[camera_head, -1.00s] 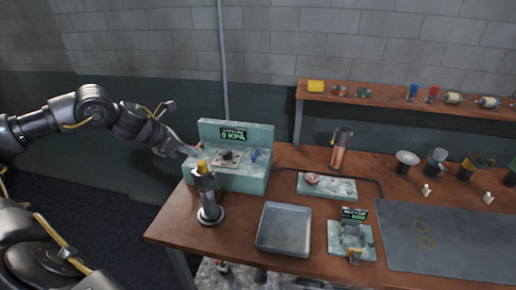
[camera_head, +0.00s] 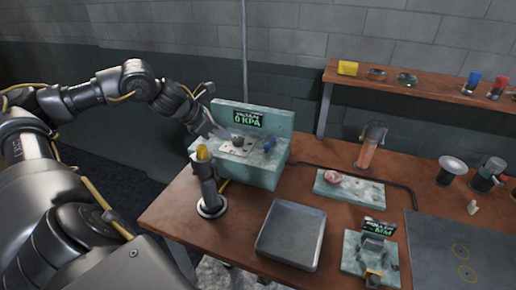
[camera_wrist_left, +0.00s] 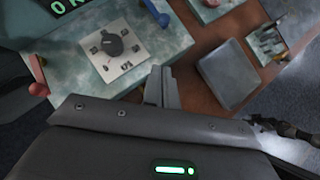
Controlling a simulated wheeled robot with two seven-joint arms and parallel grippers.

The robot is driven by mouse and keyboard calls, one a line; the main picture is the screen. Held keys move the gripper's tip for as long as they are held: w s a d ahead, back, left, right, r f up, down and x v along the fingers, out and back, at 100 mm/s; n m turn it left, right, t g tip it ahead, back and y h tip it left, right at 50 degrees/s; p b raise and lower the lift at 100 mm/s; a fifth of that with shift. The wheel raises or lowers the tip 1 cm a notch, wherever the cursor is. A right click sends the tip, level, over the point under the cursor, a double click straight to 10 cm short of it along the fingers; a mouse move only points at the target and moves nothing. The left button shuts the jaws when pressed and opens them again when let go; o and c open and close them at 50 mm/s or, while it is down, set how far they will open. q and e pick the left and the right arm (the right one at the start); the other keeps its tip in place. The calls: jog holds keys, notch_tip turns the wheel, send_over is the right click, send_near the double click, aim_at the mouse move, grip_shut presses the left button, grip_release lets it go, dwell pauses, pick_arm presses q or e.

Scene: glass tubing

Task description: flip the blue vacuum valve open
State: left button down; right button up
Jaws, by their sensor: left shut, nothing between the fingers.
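The blue valve handle (camera_head: 269,144) sits on the top of the pale green vacuum box (camera_head: 262,176), right of the dial. It also shows at the top of the left wrist view (camera_wrist_left: 157,13). The box display (camera_head: 247,119) reads 0 KPA. The dark dial knob (camera_head: 238,141) sits on a white plate; in the left wrist view the knob (camera_wrist_left: 112,44) is clear. My left gripper (camera_head: 225,134) is shut and empty, just left of the dial plate in the head view, apart from the blue valve.
A pink-red lever (camera_wrist_left: 38,76) is on the box's other side in the left wrist view. A yellow-topped dark cylinder (camera_head: 208,185) stands in front of the box. A grey tray (camera_head: 291,235), a pale slab with a pink ring (camera_head: 333,177) and a small gauge stand (camera_head: 372,250) lie to the right.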

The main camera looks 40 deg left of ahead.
pick_arm(q)
jog(key=p, duration=0.4)
send_near(265, 151)
jog(key=f, duration=0.2)
jog(key=shift+s+a+f, duration=0.15)
jog(key=shift+s+f, duration=0.15)
jog(key=shift+f, duration=0.05)
jog(key=w, duration=0.1)
jog(key=w+d+p, duration=0.1)
jog(key=w+p, duration=0.1)
jog(key=shift+d+f, duration=0.15)
jog(key=shift+f, duration=0.15)
jog(key=shift+w+d+f+p, duration=0.2)
jog(key=shift+w+d+p, duration=0.1)
jog(key=shift+w, duration=0.15)
pick_arm(e)
notch_tip(265, 151, up, 6)
jog(key=shift+w+r, duration=0.25)
jog(key=shift+w, duration=0.15)
jog(key=shift+a, duration=0.1)
